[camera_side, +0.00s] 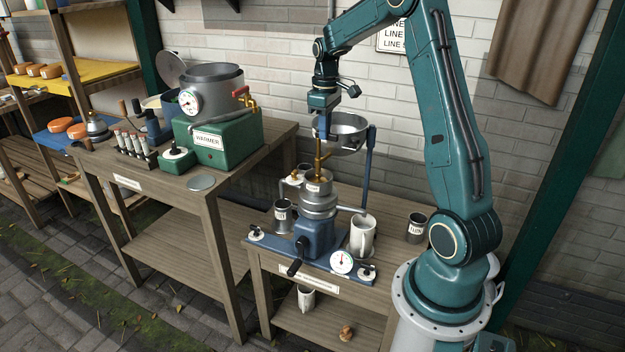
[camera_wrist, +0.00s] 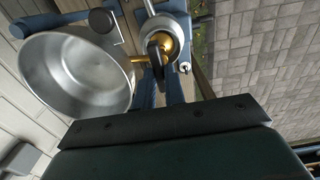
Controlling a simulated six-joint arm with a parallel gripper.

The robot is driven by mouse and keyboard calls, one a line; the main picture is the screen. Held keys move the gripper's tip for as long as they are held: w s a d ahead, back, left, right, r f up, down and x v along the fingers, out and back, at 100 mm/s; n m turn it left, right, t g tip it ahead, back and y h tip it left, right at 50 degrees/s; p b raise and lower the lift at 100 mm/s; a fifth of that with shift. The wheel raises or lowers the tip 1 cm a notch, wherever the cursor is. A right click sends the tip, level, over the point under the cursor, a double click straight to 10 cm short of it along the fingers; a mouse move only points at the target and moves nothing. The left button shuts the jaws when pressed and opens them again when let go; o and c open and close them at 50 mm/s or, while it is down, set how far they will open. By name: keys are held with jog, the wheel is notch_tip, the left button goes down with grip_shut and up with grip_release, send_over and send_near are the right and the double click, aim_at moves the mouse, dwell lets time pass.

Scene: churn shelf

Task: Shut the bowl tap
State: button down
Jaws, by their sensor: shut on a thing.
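The bowl (camera_side: 352,131) is a round grey metal basin held on a blue post above the separator (camera_side: 318,197). It also shows, empty, at the left of the wrist view (camera_wrist: 72,75). The brass bowl tap (camera_side: 320,158) comes out at the bowl's near left side, over the separator's top. Its brass shows beside the bowl's rim in the wrist view (camera_wrist: 139,58). My gripper (camera_side: 321,136) points down at the tap, left of the bowl, and is shut on the tap.
A white mug (camera_side: 362,236) and a dark metal cup (camera_side: 283,216) stand beside the separator. Another dark cup (camera_side: 416,227) is at the right. The green warmer (camera_side: 220,141) with its pot stands on the left bench. The blue post (camera_side: 370,168) is close to my gripper.

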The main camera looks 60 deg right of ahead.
dwell(0.3)
jog(key=c, duration=1.5)
grip_release()
jog(key=shift+o, duration=0.2)
jog(key=shift+r, duration=0.15)
notch_tip(320, 180, up, 14)
jog(key=shift+f, duration=0.2)
jog(key=shift+a, duration=0.1)
